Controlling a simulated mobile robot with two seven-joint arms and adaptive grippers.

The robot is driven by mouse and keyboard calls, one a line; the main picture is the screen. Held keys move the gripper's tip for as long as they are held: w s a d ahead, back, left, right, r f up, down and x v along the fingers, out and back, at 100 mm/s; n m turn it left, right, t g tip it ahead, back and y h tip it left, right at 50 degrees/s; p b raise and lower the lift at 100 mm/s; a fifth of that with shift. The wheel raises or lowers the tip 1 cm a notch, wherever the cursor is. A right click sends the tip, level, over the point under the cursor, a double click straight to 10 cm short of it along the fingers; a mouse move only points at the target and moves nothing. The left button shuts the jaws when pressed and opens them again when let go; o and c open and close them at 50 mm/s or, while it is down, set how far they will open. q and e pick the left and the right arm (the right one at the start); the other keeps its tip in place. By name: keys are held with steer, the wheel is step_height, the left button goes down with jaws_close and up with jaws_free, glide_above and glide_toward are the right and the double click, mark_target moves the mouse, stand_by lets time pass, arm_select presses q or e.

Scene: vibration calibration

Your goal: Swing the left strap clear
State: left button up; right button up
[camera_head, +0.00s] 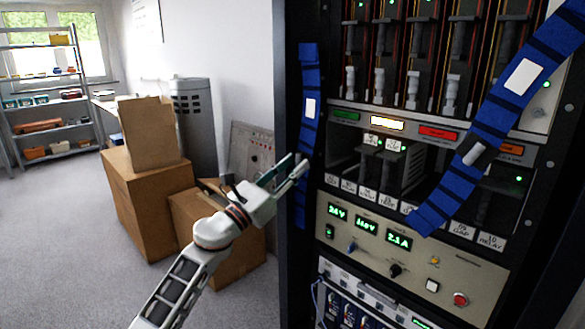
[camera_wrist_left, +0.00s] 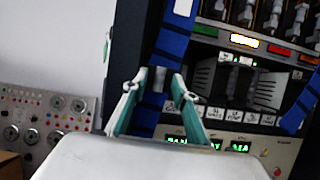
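The left strap (camera_head: 309,75) is a blue band with dark stripes and a white tag, hanging nearly upright at the rack's left edge. It also shows in the wrist view (camera_wrist_left: 171,42), where a small grey piece (camera_wrist_left: 159,78) on it appears between my fingertips. My left gripper (camera_head: 297,166) is beside the strap's lower half, fingers pointing at it. In the wrist view, the left gripper (camera_wrist_left: 162,80) has its fingers apart, with the strap behind or between them; I cannot tell if they touch it. My right gripper is not in view.
A second blue strap (camera_head: 452,190) slants across the rack's right side. The rack has a control panel (camera_head: 420,255) with green displays and a row of upright modules above. Cardboard boxes (camera_head: 150,200) and a grey panel (camera_head: 250,150) stand left of the rack. Grey floor is open at far left.

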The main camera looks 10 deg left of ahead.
arm_select(q)
steer(key=v, duration=1.2)
